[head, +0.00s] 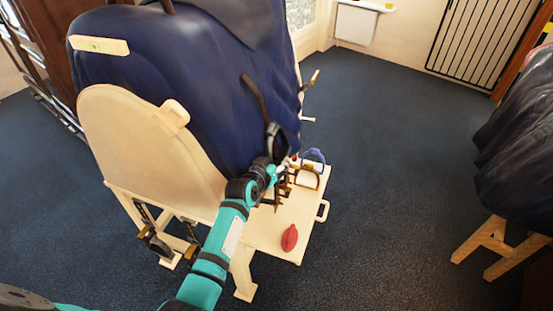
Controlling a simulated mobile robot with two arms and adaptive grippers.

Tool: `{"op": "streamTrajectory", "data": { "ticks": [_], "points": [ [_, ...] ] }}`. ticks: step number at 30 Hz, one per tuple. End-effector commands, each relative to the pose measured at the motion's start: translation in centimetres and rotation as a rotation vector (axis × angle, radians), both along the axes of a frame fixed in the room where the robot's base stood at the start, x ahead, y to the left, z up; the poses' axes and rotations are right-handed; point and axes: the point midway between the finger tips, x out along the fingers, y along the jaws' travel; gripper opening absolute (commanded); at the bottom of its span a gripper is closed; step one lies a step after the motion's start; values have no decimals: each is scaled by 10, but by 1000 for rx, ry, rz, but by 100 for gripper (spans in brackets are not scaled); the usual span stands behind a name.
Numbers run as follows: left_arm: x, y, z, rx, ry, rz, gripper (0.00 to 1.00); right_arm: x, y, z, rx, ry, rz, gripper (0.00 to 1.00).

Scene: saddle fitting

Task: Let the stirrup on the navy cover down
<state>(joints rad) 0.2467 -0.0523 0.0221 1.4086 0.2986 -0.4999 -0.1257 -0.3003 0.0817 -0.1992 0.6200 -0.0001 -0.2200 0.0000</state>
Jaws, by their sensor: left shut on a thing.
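The navy cover (215,100) is draped over a pale wooden stand on the left side of the head view. A dark strap (254,92) runs down its right side to a dark stirrup (276,139), which hangs against the cover. My left gripper (281,172) is at the lower end of the stirrup, shut on it. The wrist and fingers hide part of the stirrup's bottom. My right gripper is not in view.
A pale shelf (275,233) below my left gripper holds a red oval object (289,238), a blue-handled item (314,158) and small brass-coloured fittings. Another dark-covered stand (520,150) is at the right edge. Blue carpet between is clear.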

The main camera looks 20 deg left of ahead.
Motion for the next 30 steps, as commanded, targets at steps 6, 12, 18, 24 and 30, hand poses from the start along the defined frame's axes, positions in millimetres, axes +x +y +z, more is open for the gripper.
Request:
{"op": "streamTrajectory", "data": {
  "ticks": [6,12,18,24,30],
  "points": [
    [1,1,3,1,-6,2,41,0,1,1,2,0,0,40],
    [1,1,2,1,-4,1,52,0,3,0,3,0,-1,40],
    [1,0,5,1,-4,1,52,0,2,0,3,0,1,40],
    [1,1,33,0,-9,2,52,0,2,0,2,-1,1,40],
    [1,1,73,0,-8,2,52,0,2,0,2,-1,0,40]
  ]
}}
